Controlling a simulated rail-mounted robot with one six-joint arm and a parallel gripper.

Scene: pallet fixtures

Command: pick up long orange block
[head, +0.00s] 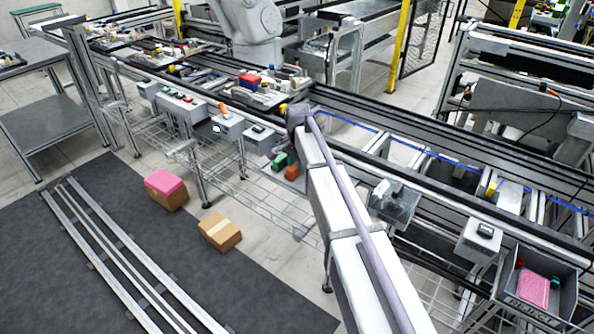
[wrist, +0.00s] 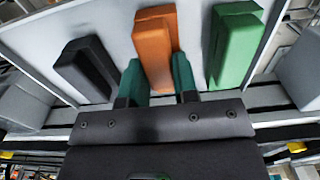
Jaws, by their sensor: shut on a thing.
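The long orange block (wrist: 156,45) stands upright in the wrist view, against a pale grey surface. My gripper (wrist: 158,78) has its two teal fingers on either side of the block's lower part and is shut on it. A black block (wrist: 88,68) stands to the left and a green block (wrist: 235,48) to the right, both apart from the fingers. My gripper is hidden by my arm there.
A grey bin (head: 540,285) with a pink item stands at the lower right of the head view. Two cardboard boxes (head: 220,232) sit on the floor at the left. The conveyor rail (head: 440,180) runs behind my arm.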

